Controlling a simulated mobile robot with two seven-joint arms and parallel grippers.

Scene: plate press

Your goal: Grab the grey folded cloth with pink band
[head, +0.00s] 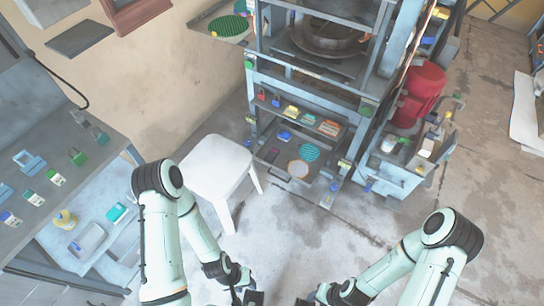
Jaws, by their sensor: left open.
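I cannot clearly pick out a grey folded cloth with a pink band; the small items are too small to tell. My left gripper (249,298) is at the bottom edge of the head view, partly cut off, open, with nothing seen in it. My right gripper (309,300) is at the bottom edge to its right, also partly cut off; its jaws do not show clearly. Both are over the floor, well in front of the press.
The press (318,75) stands at the back, with small items on its shelves. A white stool (215,165) is left of it. A grey bench (85,165) with padlocks and small boxes is at left. A red motor (419,92) is at right. The floor between my arms is clear.

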